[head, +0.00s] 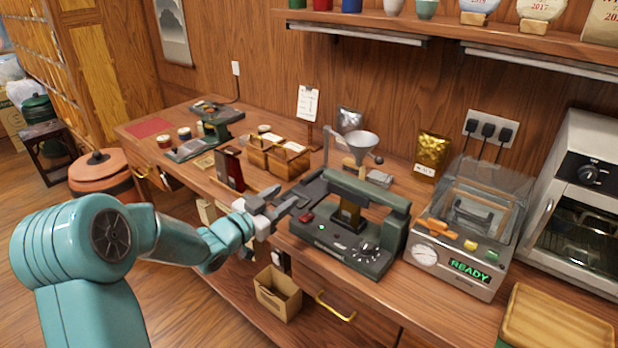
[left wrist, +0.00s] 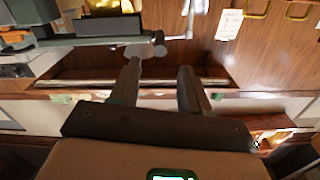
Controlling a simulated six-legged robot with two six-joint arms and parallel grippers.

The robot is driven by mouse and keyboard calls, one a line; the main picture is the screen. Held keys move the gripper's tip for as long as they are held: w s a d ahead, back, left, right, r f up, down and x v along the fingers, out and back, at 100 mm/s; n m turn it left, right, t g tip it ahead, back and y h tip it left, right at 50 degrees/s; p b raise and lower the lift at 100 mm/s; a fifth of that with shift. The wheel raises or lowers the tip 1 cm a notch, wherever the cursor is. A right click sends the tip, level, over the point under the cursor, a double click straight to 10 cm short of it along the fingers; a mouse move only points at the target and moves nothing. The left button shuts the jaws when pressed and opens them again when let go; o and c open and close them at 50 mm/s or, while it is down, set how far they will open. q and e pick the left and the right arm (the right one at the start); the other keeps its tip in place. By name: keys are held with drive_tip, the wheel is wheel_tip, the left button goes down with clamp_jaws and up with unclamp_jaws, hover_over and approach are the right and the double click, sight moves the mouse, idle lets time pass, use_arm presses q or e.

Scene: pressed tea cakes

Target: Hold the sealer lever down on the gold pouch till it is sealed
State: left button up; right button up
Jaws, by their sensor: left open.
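The dark green sealer (head: 345,254) stands on the wooden bench, with its long lever (head: 365,192) raised on top. A gold pouch (head: 347,216) is under the lever, partly hidden by it; something gold (left wrist: 105,6) shows at the top of the left wrist view. My left gripper (head: 284,202) is open and empty at the left end of the sealer, close to the lever's end. In the left wrist view its two fingers (left wrist: 160,82) are apart, and a grey bar with a rounded end passes by the left finger. I cannot tell whether they touch. My right gripper is out of view.
Another gold pouch (head: 432,154) stands by the wall. A machine reading READY (head: 468,268) is right of the sealer, with an oven (head: 580,200) beyond. A funnel (head: 360,144) and a wooden box (head: 272,158) are behind. A cardboard box (head: 278,293) sits below the bench edge.

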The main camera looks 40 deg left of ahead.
sight(306, 180)
use_arm(q)
drive_tip(key=w, duration=0.2)
drive_tip(key=w+p, duration=0.1)
drive_tip(key=w, duration=0.5)
drive_tip(key=shift+w+d+p, duration=0.25)
drive_tip(key=shift+d+p, duration=0.1)
drive_tip(key=shift+d, duration=0.05)
drive_tip(key=shift+w+a, duration=0.15)
drive_tip(key=shift+w, duration=0.25)
drive_tip(key=shift+w+d, duration=0.15)
drive_tip(key=shift+d, duration=0.05)
drive_tip(key=shift+a, duration=0.1)
clamp_jaws()
